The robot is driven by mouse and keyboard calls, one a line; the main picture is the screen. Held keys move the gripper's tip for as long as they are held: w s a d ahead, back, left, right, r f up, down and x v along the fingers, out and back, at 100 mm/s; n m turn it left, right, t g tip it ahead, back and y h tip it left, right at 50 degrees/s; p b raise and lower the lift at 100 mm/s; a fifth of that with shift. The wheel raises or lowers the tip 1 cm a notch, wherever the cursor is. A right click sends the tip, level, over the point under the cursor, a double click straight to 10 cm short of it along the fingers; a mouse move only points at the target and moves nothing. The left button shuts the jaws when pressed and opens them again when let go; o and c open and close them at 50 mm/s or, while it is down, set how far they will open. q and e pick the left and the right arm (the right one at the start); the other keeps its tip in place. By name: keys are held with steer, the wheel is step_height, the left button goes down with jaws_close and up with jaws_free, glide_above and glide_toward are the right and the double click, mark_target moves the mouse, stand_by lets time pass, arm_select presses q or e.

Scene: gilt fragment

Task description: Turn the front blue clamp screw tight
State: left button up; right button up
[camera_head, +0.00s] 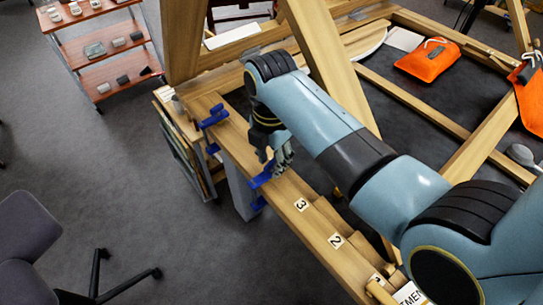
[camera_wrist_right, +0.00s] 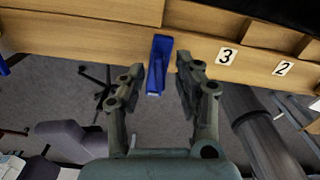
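The front blue clamp (camera_head: 261,178) sits on the edge of the wooden beam (camera_head: 230,140), just left of the label "3". In the right wrist view, the front blue clamp (camera_wrist_right: 157,68) hangs down from the beam, between my two finger lines. My right gripper (camera_head: 277,160) is over the beam beside this clamp. In the wrist view the right gripper (camera_wrist_right: 160,72) is open, with its fingers apart on either side of the clamp; I cannot tell whether they touch it. The screw itself is not clear. My left gripper is not in view.
Another blue clamp (camera_head: 213,118) sits farther back on the same beam. Labels "3" (camera_head: 301,204) and "2" (camera_head: 336,241) mark wooden steps. Leaning timbers (camera_head: 328,60) rise behind my arm. An orange bag (camera_head: 427,62) lies to the right.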

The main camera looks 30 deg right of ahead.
steer(key=shift+c, duration=0.3)
jaws_close()
steer(key=shift+m, duration=0.3)
